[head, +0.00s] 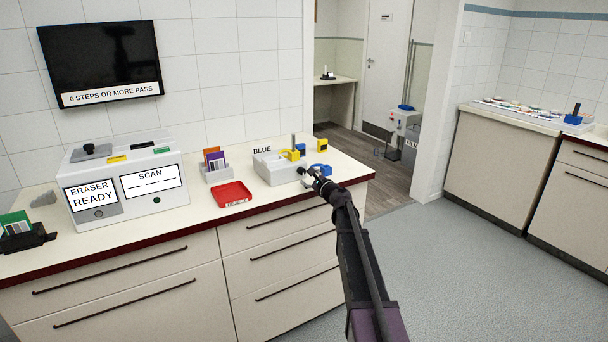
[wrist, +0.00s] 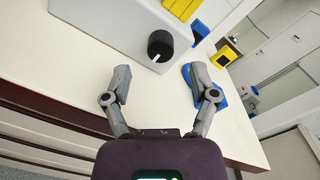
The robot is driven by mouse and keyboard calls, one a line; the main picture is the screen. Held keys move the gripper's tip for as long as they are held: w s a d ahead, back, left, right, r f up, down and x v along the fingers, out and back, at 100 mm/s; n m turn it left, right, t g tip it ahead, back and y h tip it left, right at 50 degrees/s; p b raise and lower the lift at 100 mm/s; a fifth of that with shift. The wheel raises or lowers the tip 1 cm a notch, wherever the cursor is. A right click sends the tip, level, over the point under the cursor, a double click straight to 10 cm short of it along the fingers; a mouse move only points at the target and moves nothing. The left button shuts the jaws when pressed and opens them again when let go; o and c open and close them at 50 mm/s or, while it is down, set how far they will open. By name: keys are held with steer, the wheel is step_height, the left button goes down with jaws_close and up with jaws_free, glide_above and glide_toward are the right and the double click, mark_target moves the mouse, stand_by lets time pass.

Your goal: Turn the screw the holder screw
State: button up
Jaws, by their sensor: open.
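The holder is a light grey block (head: 275,170) near the counter's right end, with the label "BLUE" behind it. In the wrist view its grey side (wrist: 115,25) carries a round black knob with a white mark (wrist: 161,46), which looks like the holder screw. My gripper (head: 309,178) is by the holder's front right side in the head view. In the wrist view my gripper (wrist: 160,73) is open and empty, its two fingers apart. The knob is ahead of the gap between the fingertips, not gripped. In the head view the knob is hard to tell from my gripper.
A yellow piece (head: 292,155) sits at the holder; a blue piece (head: 320,169) lies right of it, partly behind my right finger in the wrist view (wrist: 220,92). A red tray (head: 232,194) and white machine (head: 124,182) are left.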

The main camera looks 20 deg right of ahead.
mark_target(303, 172)
steer(key=shift+x, duration=1.9)
jaws_close()
